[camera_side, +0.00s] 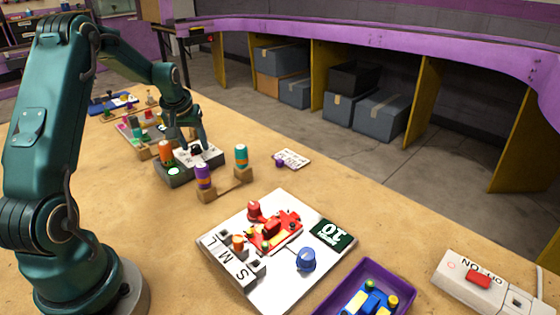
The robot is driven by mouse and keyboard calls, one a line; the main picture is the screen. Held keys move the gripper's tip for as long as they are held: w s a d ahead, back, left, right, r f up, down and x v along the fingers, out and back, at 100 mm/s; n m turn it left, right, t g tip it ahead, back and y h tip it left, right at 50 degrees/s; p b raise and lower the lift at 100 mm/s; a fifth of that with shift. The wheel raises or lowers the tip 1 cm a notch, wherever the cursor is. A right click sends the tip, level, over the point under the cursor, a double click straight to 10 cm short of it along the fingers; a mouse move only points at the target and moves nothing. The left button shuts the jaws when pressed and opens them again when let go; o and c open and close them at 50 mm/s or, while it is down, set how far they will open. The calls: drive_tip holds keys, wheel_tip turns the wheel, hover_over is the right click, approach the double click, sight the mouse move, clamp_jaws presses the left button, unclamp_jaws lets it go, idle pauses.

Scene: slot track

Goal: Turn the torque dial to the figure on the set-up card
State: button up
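A grey box with a white top (208,158) stands on the bench left of centre. A small dark knob (196,151), which looks like the torque dial, sits on it. My gripper (194,146) points down right at the knob. Its fingers are small and dark here, so I cannot tell whether they grip the knob. The dial's figures and pointer are too small to read. A white card with dark writing (294,158) lies flat to the right, a small purple piece at its left edge; its writing is not legible. A dark green square (333,233) on the white board reads 10, upside down.
An orange-and-green driver (167,152) stands by the box. A purple one (203,177) and a teal-and-orange one (241,156) stand in a wooden rack. The white board (276,287) holds a red toy car (273,231). A purple tray (325,304) and a switch box (470,287) are in front.

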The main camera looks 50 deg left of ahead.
idle(0.3)
drive_tip(key=shift+v, duration=2.55)
drive_tip(key=d+r+m+t, duration=0.35)
drive_tip(key=d+r, duration=0.75)
drive_tip(key=d, duration=0.5)
drive_tip(key=s+d+f+m+h, duration=0.1)
drive_tip(key=s+d+f+m, duration=0.1)
drive_tip(key=s+d, duration=0.3)
drive_tip(key=s+d+f+m+g+h, duration=0.1)
drive_tip(key=s+d+f+m+h, duration=0.1)
drive_tip(key=s+d, duration=0.4)
drive_tip(key=s+m, duration=0.1)
drive_tip(key=s, duration=0.3)
drive_tip(key=shift+f, duration=0.15)
